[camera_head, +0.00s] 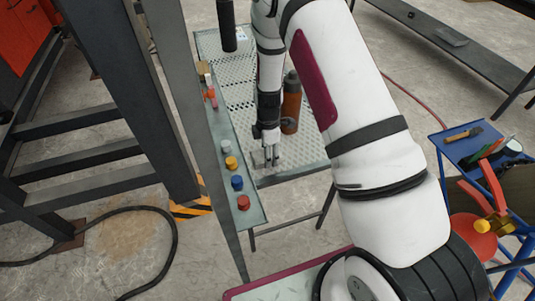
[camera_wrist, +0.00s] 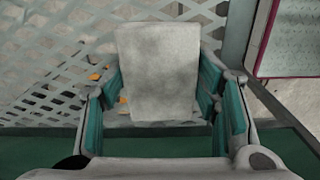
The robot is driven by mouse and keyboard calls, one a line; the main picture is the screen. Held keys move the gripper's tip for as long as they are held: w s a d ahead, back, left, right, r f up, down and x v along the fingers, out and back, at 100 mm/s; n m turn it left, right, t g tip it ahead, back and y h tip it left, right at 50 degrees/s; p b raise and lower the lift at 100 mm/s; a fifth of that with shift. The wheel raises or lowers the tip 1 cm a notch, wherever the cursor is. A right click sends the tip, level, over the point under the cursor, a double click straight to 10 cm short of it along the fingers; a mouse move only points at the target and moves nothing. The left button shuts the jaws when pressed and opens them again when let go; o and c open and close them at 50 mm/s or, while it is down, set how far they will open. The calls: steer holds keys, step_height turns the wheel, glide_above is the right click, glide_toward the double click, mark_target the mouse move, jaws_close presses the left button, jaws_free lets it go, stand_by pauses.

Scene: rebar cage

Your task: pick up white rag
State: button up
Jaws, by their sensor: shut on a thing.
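The white rag (camera_wrist: 158,70) is a pale grey-white, roughly rectangular piece between my fingers in the wrist view. My gripper (camera_wrist: 162,95) is shut on it, with teal-lined fingers on both sides. In the head view, my gripper (camera_head: 268,158) points down at the near end of the perforated metal table (camera_head: 300,150). The rag is too small and hidden to make out clearly there. I cannot tell whether it still touches the table.
A brown bottle (camera_head: 291,105) stands on the table just right of my arm. Coloured knobs (camera_head: 237,183) line the table's left strip. Dark steel posts (camera_head: 130,80) rise at left. A blue cart (camera_head: 470,148) with tools stands at right.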

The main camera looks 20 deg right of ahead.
steer(key=shift+r, duration=0.45)
step_height(320, 180, up, 2)
steer(key=shift+r, duration=0.15)
steer(key=s+a+r+p, duration=0.1)
steer(key=s+a, duration=0.1)
steer(key=s, duration=1.4)
steer(key=shift+r, duration=0.25)
